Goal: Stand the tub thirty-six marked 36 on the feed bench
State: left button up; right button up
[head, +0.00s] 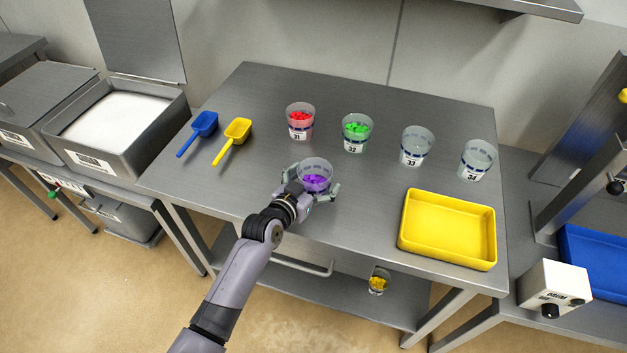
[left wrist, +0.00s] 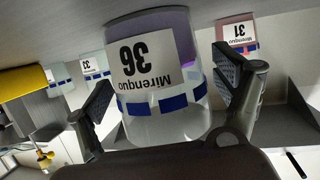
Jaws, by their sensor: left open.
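Tub thirty-six (head: 314,168) is a clear cup with purple pieces in its lower part. It stands upright on the grey steel bench (head: 265,95), near the front edge. In the left wrist view the tub (left wrist: 185,115) fills the middle, its label 36 upside down in the picture. My left gripper (head: 313,182) is open, with one finger on each side of the tub. In the left wrist view a gap shows beside the fingers (left wrist: 163,82); any light touch is hard to tell. My right gripper is out of view.
Tubs 31 (head: 300,122), 32 (head: 356,134), 33 (head: 416,147) and 34 (head: 477,161) stand behind. A yellow tray (head: 448,228) lies right, blue (head: 204,124) and yellow (head: 237,131) scoops left. Another tub (head: 378,281) with yellow pieces is on the lower shelf.

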pick_arm(q)
jog(key=shift+r, duration=0.2)
jog(key=shift+s+a, duration=0.1)
jog(key=shift+s, duration=0.1)
jog(key=v, duration=1.1)
jog(key=shift+s+a+r+b, duration=0.15)
jog(key=shift+s+a+b, duration=0.1)
jog(key=shift+b, duration=0.1)
jog(key=shift+d, duration=0.1)
